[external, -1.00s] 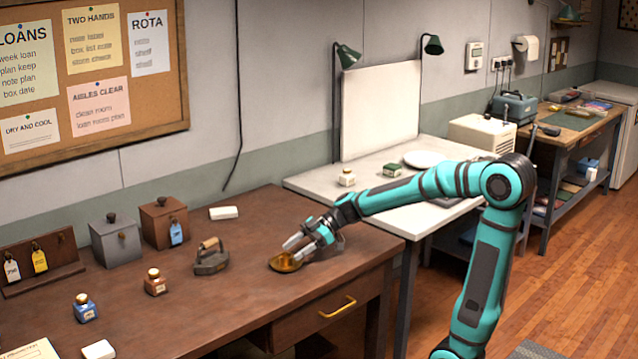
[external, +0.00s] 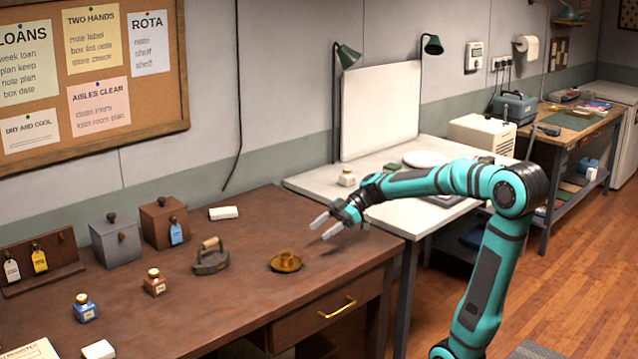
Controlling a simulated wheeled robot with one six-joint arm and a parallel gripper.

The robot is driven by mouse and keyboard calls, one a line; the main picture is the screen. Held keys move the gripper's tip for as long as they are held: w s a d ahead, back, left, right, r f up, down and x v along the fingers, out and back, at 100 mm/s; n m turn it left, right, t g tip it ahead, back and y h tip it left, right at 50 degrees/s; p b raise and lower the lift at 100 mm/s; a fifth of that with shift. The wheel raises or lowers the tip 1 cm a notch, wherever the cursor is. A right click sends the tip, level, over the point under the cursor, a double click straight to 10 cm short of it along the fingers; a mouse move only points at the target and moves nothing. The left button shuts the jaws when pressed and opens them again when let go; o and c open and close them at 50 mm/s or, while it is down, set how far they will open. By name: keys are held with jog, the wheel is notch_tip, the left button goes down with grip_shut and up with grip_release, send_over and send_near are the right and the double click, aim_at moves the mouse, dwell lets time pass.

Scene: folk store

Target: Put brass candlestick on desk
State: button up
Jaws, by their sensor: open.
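The brass candlestick (external: 286,262) is a low golden dish with a short cup in its middle. It stands upright on the brown wooden desk (external: 215,305), near the right end of the top. My gripper (external: 322,227) is open and empty, up and to the right of the candlestick and apart from it. Its pale fingers point left over the desk's right end. Nothing hides the candlestick.
A flat iron (external: 211,258) stands left of the candlestick. Further left are an amber bottle (external: 154,283), a blue bottle (external: 85,309), and grey (external: 117,245) and brown (external: 164,224) boxes. A white table (external: 310,183) adjoins the desk at the right.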

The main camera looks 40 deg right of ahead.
jog(key=shift+s+f, duration=0.1)
jog(key=shift+s, duration=0.15)
jog(key=s+d+m+t+h, duration=0.2)
jog(key=m+h, duration=0.1)
jog(key=s+d+m+h, duration=0.1)
jog(key=m+h, duration=0.1)
jog(key=shift+s+d+t, duration=0.3)
jog(key=shift+t, duration=0.1)
jog(key=s+d+r+m+t+h, duration=0.3)
jog(key=s+d+r+m+t, duration=0.1)
jog(key=r, duration=0.4)
jog(key=s+d+r+m+t+h, duration=0.3)
jog(key=s+r+m+t+h, duration=0.1)
jog(key=s+r+m+t, duration=0.2)
notch_tip(320, 180, up, 2)
jog(key=shift+s+d+r+t, duration=0.15)
jog(key=shift+s+d+t, duration=0.2)
jog(key=shift+t, duration=0.25)
